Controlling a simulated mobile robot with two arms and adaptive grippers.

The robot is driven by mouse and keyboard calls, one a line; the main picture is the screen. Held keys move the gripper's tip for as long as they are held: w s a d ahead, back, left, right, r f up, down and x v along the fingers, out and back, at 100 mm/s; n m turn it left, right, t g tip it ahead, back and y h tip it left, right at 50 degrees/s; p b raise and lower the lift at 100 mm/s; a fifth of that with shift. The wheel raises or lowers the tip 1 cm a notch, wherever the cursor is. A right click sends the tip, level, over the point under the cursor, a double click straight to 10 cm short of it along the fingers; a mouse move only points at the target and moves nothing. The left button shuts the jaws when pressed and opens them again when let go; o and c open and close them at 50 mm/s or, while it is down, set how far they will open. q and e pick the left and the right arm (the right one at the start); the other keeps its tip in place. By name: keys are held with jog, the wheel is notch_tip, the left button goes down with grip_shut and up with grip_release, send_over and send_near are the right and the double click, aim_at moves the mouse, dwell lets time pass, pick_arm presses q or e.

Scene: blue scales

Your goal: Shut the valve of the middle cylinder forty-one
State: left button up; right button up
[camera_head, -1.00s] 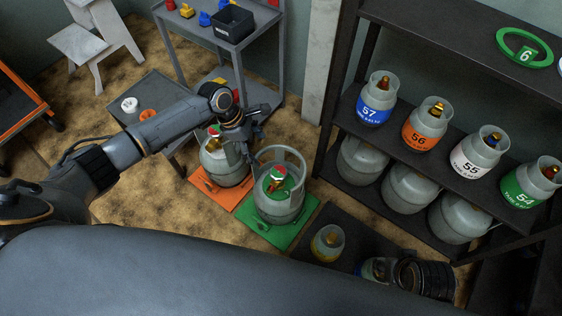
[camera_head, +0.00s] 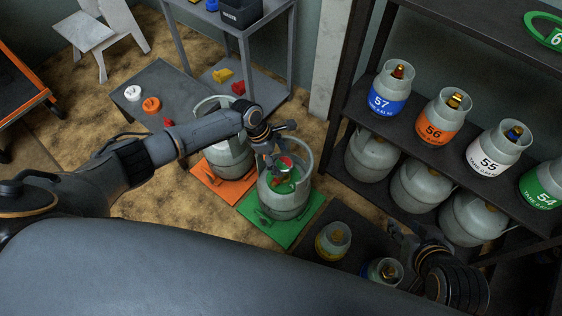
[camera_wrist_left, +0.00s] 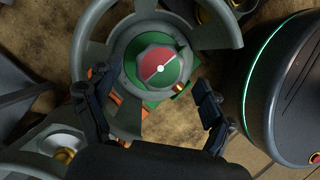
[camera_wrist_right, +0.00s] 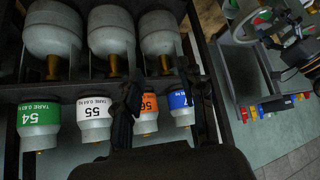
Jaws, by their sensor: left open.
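A grey gas cylinder (camera_head: 287,205) stands upright on a green scale (camera_head: 294,231). Its octagonal valve knob is half red, half green, inside the grey collar. The knob also shows in the left wrist view (camera_wrist_left: 160,68). My left gripper (camera_head: 277,143) is open above this cylinder, with its fingers apart on the near side of the knob and nothing visible between them. A second grey cylinder (camera_head: 228,158) stands on an orange scale (camera_head: 222,188), partly hidden by my left arm. I cannot read the number forty-one on either. My right gripper (camera_wrist_right: 160,78) is open and empty before the shelf.
A dark shelf (camera_head: 352,105) at right holds labelled cylinders 57, 56, 55 and 54. Small yellow (camera_head: 332,240) and blue (camera_head: 382,271) cylinders stand on a dark surface near my right arm. A grey cart (camera_head: 262,28) stands behind the scales; a low grey table (camera_head: 160,95) is at left.

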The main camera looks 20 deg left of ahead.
pick_arm(q)
jog(key=shift+d+f, duration=0.25)
jog(key=shift+f, duration=0.3)
pick_arm(e)
jog(key=shift+w+a+r+t, duration=0.2)
jog(key=shift+w+r+t, duration=0.2)
jog(key=shift+w, duration=0.2)
jog(key=shift+w+a+r+t, duration=0.2)
jog(key=shift+w+r+t, duration=0.15)
jog(key=shift+w, duration=0.25)
pick_arm(q)
jog(key=shift+c, duration=0.4)
